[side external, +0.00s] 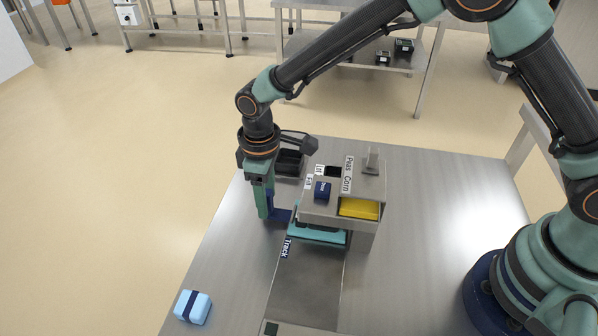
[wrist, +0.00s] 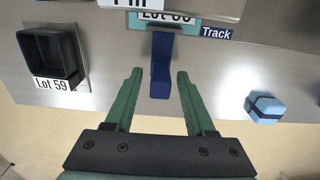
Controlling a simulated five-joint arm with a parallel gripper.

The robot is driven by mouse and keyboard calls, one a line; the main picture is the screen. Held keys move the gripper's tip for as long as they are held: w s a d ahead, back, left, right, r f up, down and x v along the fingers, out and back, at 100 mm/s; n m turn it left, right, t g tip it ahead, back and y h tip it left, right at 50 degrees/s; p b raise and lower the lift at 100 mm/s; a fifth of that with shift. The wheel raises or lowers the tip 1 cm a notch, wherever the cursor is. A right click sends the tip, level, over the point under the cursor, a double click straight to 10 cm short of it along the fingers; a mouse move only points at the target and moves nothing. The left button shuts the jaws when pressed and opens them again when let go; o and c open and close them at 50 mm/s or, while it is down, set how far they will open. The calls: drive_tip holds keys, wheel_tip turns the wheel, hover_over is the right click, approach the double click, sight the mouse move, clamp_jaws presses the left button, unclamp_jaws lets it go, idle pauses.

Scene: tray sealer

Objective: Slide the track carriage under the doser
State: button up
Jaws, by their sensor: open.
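The doser (side external: 318,208) is a grey box on the metal table, with "Peas" and "Corn" labels on top and a yellow block in its open side. A teal carriage (side external: 318,237) sits low at its front edge, over the grey track (side external: 305,292); the doser hides part of it. A dark blue handle (side external: 280,214) sticks out on the carriage's left and shows in the wrist view (wrist: 161,68). My gripper (side external: 264,214) points down beside the handle. In the wrist view my gripper (wrist: 156,76) is open, with the handle between its green fingers; no contact shows.
A black tray (wrist: 48,55) labelled "Lot 59" stands on the table behind my gripper; the side view shows it too (side external: 290,163). A light blue block with a dark band (side external: 192,307) lies near the table's left edge. The table right of the doser is clear.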

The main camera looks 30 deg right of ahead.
drive_tip(key=shift+r, duration=3.55)
drive_tip(key=shift+d+r, duration=0.1)
drive_tip(key=s+d+r+m+t, duration=0.3)
drive_tip(key=d+r+m, duration=0.1)
drive_tip(key=d+r, duration=0.9)
drive_tip(key=s+d+r+m+t, duration=0.1)
drive_tip(key=s+d+m+t, duration=0.1)
drive_tip(key=s+d+m, duration=0.3)
drive_tip(key=s+d, duration=0.4)
drive_tip(key=d, duration=0.3)
drive_tip(key=shift+t, duration=0.3)
drive_tip(key=shift+s+r, duration=0.1)
